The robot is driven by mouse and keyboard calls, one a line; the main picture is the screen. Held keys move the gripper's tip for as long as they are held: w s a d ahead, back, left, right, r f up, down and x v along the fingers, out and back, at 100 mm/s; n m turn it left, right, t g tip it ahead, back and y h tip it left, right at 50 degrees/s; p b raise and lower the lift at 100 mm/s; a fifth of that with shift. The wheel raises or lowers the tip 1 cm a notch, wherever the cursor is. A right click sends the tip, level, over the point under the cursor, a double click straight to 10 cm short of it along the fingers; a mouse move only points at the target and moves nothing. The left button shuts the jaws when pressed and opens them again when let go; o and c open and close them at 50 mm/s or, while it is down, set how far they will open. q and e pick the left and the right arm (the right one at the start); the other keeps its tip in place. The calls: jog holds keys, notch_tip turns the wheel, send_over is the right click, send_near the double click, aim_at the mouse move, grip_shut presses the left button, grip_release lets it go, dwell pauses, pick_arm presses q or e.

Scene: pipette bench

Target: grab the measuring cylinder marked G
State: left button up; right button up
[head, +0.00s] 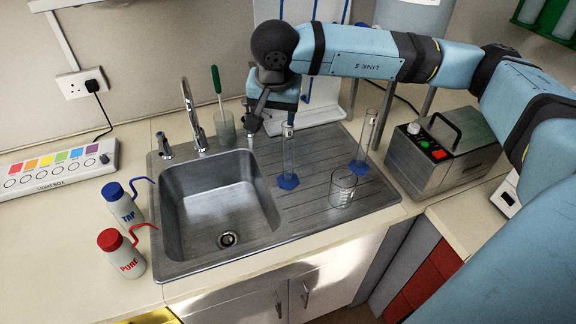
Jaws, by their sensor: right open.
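Two clear measuring cylinders with blue bases stand upright on the ridged drainer of the sink. The left cylinder (289,158) is beside the basin, and the right cylinder (367,138) is nearer the back right. I cannot read a letter G on either one. My right gripper (272,117) is open, pointing down at the back of the sink. In the picture it is just above and left of the left cylinder's top, overlapping it slightly. I cannot tell whether they touch. My left gripper is not in view.
A glass beaker (342,189) stands on the drainer's front. The tap (193,118) and a pot with a green-handled brush (225,127) are behind the basin (215,200). Two wash bottles (121,255) stand left. A metal box (443,145) stands right; a white rack (322,95) is behind.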

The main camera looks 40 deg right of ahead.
jog(key=w+d+r+h, duration=0.1)
jog(key=d+r+h, duration=0.1)
jog(key=d, duration=0.2)
jog(key=w+p+x, duration=0.1)
jog(key=p+x, duration=0.2)
jog(key=x, duration=1)
jog(key=shift+w+a+t, duration=0.15)
jog(key=shift+w+t, duration=0.05)
jog(key=shift+t, duration=0.1)
jog(key=shift+c, duration=1.3)
grip_shut()
